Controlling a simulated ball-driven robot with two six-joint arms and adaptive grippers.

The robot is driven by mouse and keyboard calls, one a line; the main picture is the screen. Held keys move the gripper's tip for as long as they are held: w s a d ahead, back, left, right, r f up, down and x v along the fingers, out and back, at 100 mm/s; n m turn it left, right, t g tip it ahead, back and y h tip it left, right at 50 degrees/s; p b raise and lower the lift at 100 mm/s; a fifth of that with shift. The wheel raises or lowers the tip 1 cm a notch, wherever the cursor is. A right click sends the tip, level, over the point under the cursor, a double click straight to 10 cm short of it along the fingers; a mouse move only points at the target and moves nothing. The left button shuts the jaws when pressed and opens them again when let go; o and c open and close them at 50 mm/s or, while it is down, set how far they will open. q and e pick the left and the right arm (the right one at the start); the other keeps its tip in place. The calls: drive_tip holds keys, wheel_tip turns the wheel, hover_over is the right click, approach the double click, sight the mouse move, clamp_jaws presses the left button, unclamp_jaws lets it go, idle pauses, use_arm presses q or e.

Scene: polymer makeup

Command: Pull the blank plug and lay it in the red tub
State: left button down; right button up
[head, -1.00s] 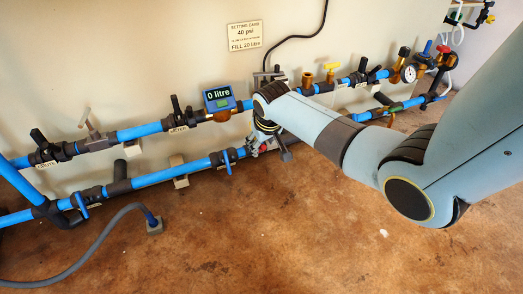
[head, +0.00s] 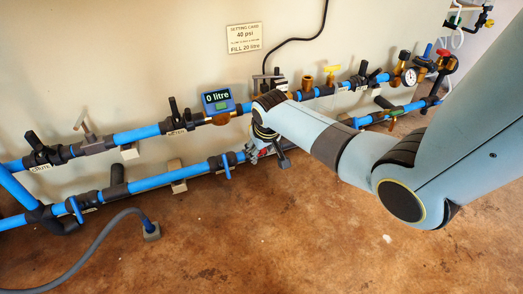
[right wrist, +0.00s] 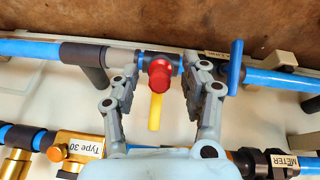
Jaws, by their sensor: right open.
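A red knob-like part, apparently the blank plug (right wrist: 161,76), sits on a dark tee in the lower blue pipe. A yellow strip (right wrist: 155,112) extends from beside it. My right gripper (right wrist: 162,70) is open, with one finger on each side of the red part and visible gaps between. In the head view, my right gripper (head: 256,152) is down at the lower pipe, largely hidden by my own wrist. The red tub is not visible in any view, nor is my left gripper.
The upper pipe carries a blue meter (head: 217,101) reading 0 litre. A blue-handled valve (right wrist: 236,68) stands close beside my right gripper. A grey hose (head: 90,246) lies on the open brown floor.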

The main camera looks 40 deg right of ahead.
clamp_jaws()
use_arm(q)
drive_tip(key=shift+w+r+p, duration=0.15)
drive_tip(key=shift+r+p, duration=0.65)
drive_tip(key=shift+r, duration=0.3)
use_arm(e)
drive_tip(key=shift+s+a+r, duration=0.15)
drive_tip(key=shift+s+r, duration=0.25)
drive_tip(key=shift+r, duration=0.05)
